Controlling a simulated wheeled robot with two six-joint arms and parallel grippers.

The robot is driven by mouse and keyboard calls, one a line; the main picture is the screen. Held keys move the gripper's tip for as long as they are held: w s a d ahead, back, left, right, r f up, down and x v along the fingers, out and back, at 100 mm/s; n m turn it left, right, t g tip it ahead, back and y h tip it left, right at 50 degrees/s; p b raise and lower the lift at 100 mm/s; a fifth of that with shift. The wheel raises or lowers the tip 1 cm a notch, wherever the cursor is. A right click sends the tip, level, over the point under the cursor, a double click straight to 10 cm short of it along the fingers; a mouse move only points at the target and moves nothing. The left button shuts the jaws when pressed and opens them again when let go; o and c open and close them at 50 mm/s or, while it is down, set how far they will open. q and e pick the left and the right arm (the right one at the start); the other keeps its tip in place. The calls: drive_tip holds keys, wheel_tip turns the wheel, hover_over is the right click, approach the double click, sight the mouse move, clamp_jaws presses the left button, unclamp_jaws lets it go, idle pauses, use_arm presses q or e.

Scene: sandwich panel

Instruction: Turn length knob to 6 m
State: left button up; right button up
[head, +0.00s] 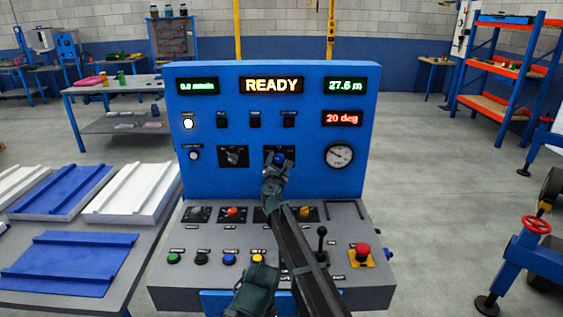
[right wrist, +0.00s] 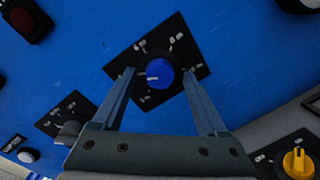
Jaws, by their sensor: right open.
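The blue length knob (right wrist: 159,72) sits on a black dial plate (right wrist: 182,48) with small white labels, too blurred to read surely. A white mark on the knob points left in the right wrist view. My right gripper (right wrist: 158,82) is open, with one finger on each side of the knob; I cannot tell whether they touch it. In the head view the right gripper (head: 277,170) is in front of the panel (head: 300,185) and covers much of that dial; the blue knob (head: 279,158) shows just above it.
A black knob (head: 233,155) is left of the dial, and a round gauge (head: 339,156) is right. Below, the sloped console carries several buttons, a joystick (head: 321,240) and a red emergency stop (head: 363,251). Displays read READY (head: 272,86), 27.6 m (head: 345,86) and 20 deg (head: 342,118).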

drive_tip(key=shift+w, duration=0.1)
clamp_jaws()
idle(0.3)
drive_tip(key=shift+m, duration=0.5)
drive_tip(key=m+p, duration=0.1)
drive_tip(key=m, duration=0.3)
drive_tip(key=shift+r+m+g, duration=0.1)
drive_tip(key=shift+m+g, duration=0.2)
drive_tip(key=shift+m, duration=0.1)
drive_tip(key=shift+d+m+y+p, duration=0.1)
drive_tip(key=shift+m+y+p, duration=0.4)
drive_tip(key=shift+m, duration=2.2)
unclamp_jaws()
